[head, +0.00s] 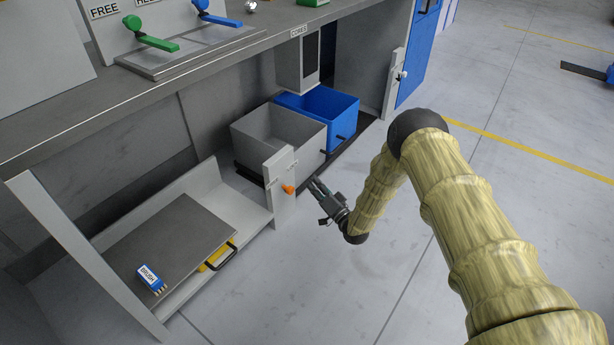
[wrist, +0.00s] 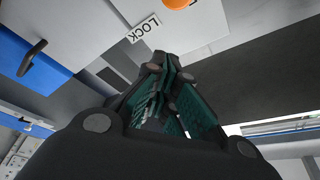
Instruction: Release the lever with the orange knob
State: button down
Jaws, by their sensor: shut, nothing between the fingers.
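The orange knob (head: 289,189) is on the front face of a light grey upright panel (head: 281,165) at the end of the low shelf. The knob also shows at the top edge of the wrist view (wrist: 178,3), partly cut off, beside a LOCK label (wrist: 143,29). My gripper (head: 315,186) is shut and empty. In the head view it is just right of the knob, with a visible gap. In the wrist view its fingertips (wrist: 165,62) lie below the knob and the label. The lever's arm is hard to make out.
A grey bin (head: 280,125) and a blue bin (head: 330,108) stand behind the panel. A low shelf at left holds a dark board (head: 180,240) with a blue BRUSH box (head: 151,278). The counter overhangs above. The floor at right is open.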

jog(key=p+v, duration=0.1)
jog(key=v, duration=0.4)
jog(key=shift+d+f, duration=0.1)
dwell(0.4)
jog(key=s+d+f+g+h, duration=0.35)
jog(key=s+f, duration=0.25)
jog(key=s, duration=0.5)
jog(key=s+d+f+g+h, duration=0.3)
jog(key=s+f+h, duration=0.25)
jog(key=s, duration=0.45)
jog(key=s+d+r+n+g+h, duration=0.1)
jog(key=s+d+g, duration=0.2)
jog(key=s, duration=0.8)
jog(key=s+d+r+n+g+h, duration=0.1)
jog(key=s+d+r+g, duration=0.15)
jog(key=s, duration=0.85)
jog(key=s+d+n+g+h, duration=0.1)
jog(key=s+d+g, duration=0.25)
jog(key=s, duration=0.65)
notch_tip(320, 180, up, 37)
jog(key=p, duration=3.6)
jog(key=shift+s+a+f+g, duration=0.15)
jog(key=shift+s+a+g, duration=0.15)
jog(key=shift+s+g, duration=0.05)
